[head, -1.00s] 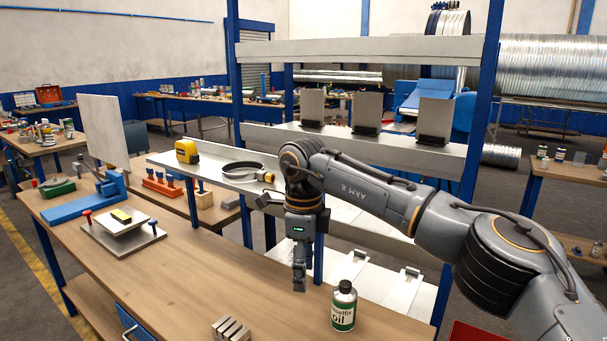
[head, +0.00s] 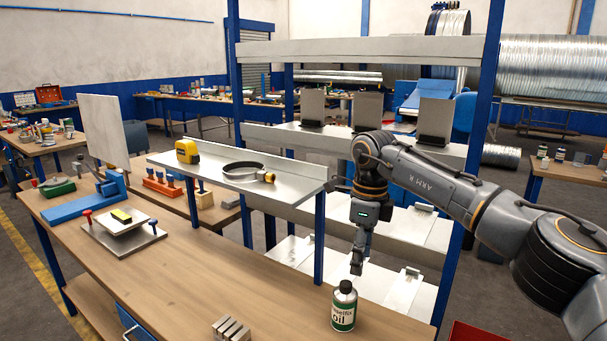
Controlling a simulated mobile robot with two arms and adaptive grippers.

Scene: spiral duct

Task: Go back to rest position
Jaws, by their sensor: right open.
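My right gripper (head: 356,264) hangs pointing down in the head view, just behind and above the oil bottle. It is open and nothing shows between its fingers. The oil bottle (head: 344,308), dark with a white and green label, stands upright on the wooden workbench (head: 200,270) near its right end. My right arm reaches in from the right edge. My left gripper is not in view.
A metal shelf (head: 290,185) holds a yellow tape measure (head: 187,151) and a ring clamp (head: 245,172). Blue rack posts (head: 465,190) stand close to my right arm. Metal blocks (head: 231,328) lie at the bench front. The middle of the bench is clear.

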